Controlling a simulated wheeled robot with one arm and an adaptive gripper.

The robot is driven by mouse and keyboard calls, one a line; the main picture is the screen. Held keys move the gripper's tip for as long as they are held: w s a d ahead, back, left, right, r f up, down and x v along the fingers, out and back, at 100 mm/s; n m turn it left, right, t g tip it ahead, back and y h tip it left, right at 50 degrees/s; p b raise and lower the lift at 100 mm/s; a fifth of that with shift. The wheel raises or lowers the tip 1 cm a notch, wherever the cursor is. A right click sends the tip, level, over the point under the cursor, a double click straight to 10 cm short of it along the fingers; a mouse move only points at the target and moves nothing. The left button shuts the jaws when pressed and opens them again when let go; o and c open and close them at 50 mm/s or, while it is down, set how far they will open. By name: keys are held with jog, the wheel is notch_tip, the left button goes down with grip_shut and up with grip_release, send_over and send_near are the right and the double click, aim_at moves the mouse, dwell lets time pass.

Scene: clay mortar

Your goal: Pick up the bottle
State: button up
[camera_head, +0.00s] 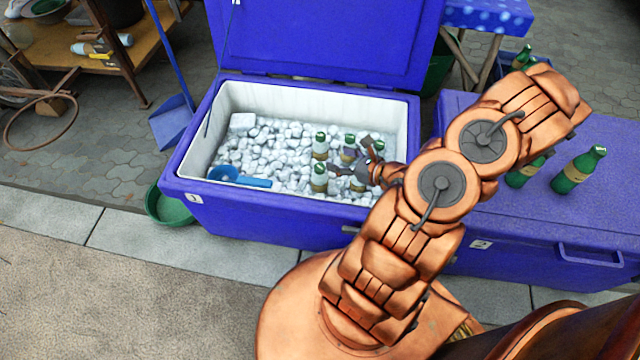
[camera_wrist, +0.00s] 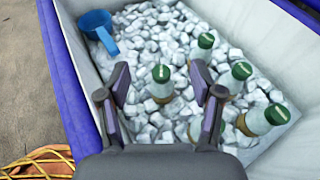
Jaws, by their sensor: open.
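Several bottles with green caps stand in the ice of the open blue cooler (camera_head: 300,215). One bottle (camera_head: 319,179) is at the front of the group in the head view, and another bottle (camera_head: 320,146) is behind it. My gripper (camera_head: 352,164) is over the ice among the bottles. In the wrist view my gripper (camera_wrist: 160,88) is open, with two fingers apart. A bottle (camera_wrist: 162,82) shows beyond and between the fingertips, not touching them as far as I can see. Other bottles (camera_wrist: 202,47) (camera_wrist: 264,119) are to its right; one is partly behind the right finger.
A blue scoop (camera_head: 238,177) lies on the ice at the left; it also shows in the wrist view (camera_wrist: 98,30). The cooler's walls surround the ice. A closed blue cooler (camera_head: 520,230) with bottles (camera_head: 579,170) on its lid stands at the right. A green basin (camera_head: 168,207) is on the ground.

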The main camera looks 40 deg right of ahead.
jog(key=b, duration=0.7)
send_near(322, 169)
jog(key=x, duration=0.3)
jog(key=shift+b+x, duration=0.95)
jog(key=shift+x, duration=2.55)
jog(key=shift+c, duration=0.3)
grip_shut()
